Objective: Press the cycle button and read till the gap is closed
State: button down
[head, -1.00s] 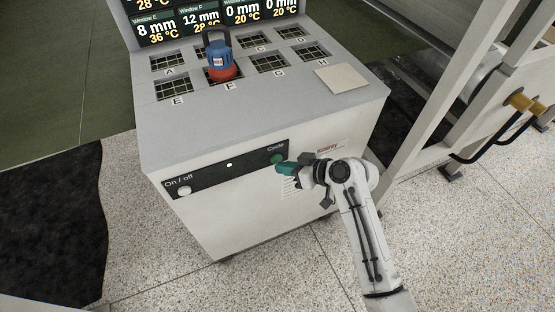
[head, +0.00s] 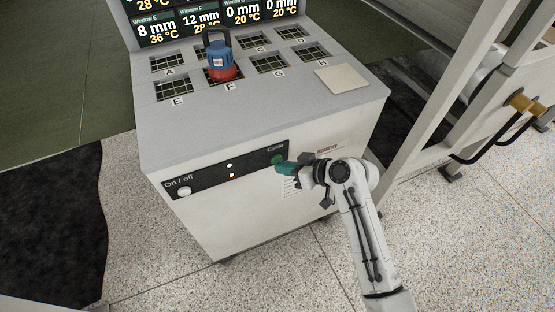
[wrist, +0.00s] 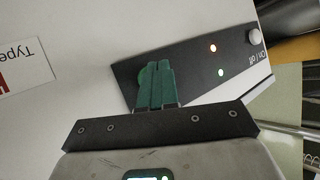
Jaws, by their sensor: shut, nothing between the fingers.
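The green cycle button (head: 277,160) is on the dark strip on the front of the white cabinet (head: 240,215). My gripper (head: 281,165) is shut, with its teal fingertips at the button, partly covering it. In the wrist view the shut fingers (wrist: 158,72) overlap the green button (wrist: 143,76); whether it is pushed in I cannot tell. A green light (head: 229,166) and an orange-red light (head: 232,175) are lit on the strip. The display (head: 215,22) reads 8 mm, 36 °C for window E and 12 mm, 28 °C for window F; two others read 0 mm, 20 °C. The upper row is cut off.
A blue and red device with a handle (head: 221,62) stands on window F. A tan square sheet (head: 342,78) lies on the cabinet top at right. The white On/off button (head: 184,191) is at the strip's left. A white frame (head: 440,100) stands at right.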

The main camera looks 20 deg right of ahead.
jog(key=s+p, duration=0.2)
jog(key=s, duration=0.4)
dwell(0.6)
dwell(0.6)
jog(key=s+f+m+g+h, duration=0.1)
jog(key=s+f+g+h, duration=0.25)
jog(key=s, duration=0.75)
jog(key=s+d+r+m+g+h, duration=0.1)
jog(key=s+d+m+g+h, duration=0.1)
jog(key=s, duration=0.6)
jog(key=s+d+r+m+g+h, duration=0.1)
jog(key=s+d+m+g+h, duration=0.1)
jog(key=s+d, duration=0.3)
jog(key=s+g, duration=0.1)
jog(key=s, duration=0.1)
jog(key=shift+s, duration=0.35)
jog(key=shift+r, duration=0.1)
dwell(3.2)
